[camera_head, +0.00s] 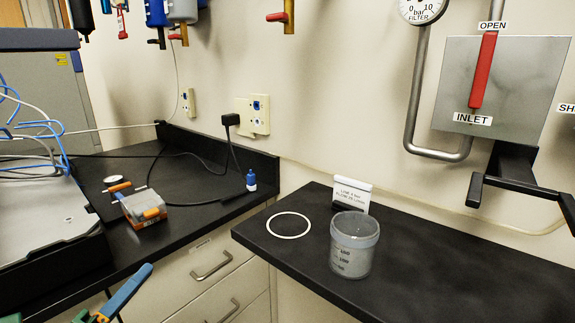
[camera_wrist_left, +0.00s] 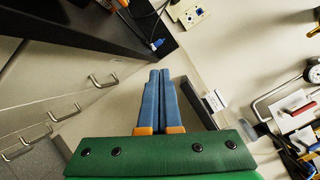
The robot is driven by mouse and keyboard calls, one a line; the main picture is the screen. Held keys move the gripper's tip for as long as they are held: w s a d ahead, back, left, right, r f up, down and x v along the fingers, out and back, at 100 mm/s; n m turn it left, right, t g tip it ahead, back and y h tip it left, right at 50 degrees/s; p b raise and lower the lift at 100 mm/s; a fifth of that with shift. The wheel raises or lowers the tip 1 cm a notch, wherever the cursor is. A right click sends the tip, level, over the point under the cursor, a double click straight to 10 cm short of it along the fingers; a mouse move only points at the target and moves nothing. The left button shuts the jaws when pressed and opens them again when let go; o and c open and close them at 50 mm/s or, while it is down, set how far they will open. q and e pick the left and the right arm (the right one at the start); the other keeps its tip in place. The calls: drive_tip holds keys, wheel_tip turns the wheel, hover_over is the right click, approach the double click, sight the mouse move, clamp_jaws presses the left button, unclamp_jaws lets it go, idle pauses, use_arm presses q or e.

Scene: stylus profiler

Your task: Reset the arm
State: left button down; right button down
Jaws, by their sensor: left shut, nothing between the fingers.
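My left gripper (camera_head: 146,270) shows at the lower left of the head view, with blue fingers and a green body. In the left wrist view (camera_wrist_left: 160,73) its two blue fingers lie together, shut and empty. It is in front of the left bench and drawers, apart from everything around it. My right gripper is not in view.
The left black bench (camera_head: 190,168) holds a small grey-orange box (camera_head: 143,208) and cables. The right black bench (camera_head: 450,270) holds a measuring beaker (camera_head: 354,247), a white ring (camera_head: 289,213) and a sign (camera_head: 352,190). A red-handled inlet valve (camera_head: 483,70) is on the wall.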

use_arm(q)
drive_tip(key=s+a+f+n+g+y, duration=0.25)
drive_tip(key=a+f+n+y, duration=0.2)
drive_tip(key=f+n, duration=0.3)
drive_tip(key=s+a+f+n+g+y, duration=0.25)
drive_tip(key=f+n+y, duration=0.25)
drive_tip(key=f+n, duration=0.3)
drive_tip(key=s+d+f+n+g+h, duration=0.5)
drive_tip(key=s+d+f+n+g, duration=0.45)
drive_tip(key=s+d+f, duration=0.4)
drive_tip(key=s+d+f+g+p, duration=0.1)
drive_tip(key=s+f+p, duration=0.15)
drive_tip(key=f, duration=0.25)
drive_tip(key=s+f+g+p, duration=0.1)
drive_tip(key=f+p, duration=0.2)
drive_tip(key=f, duration=0.3)
drive_tip(key=s+a+f+p, duration=0.1)
drive_tip(key=s+f+p, duration=0.2)
drive_tip(key=s, duration=0.9)
wheel_tip(320, 180, down, 3)
drive_tip(key=shift+a+r+g+p, duration=0.1)
drive_tip(key=shift+a+g+p, duration=0.25)
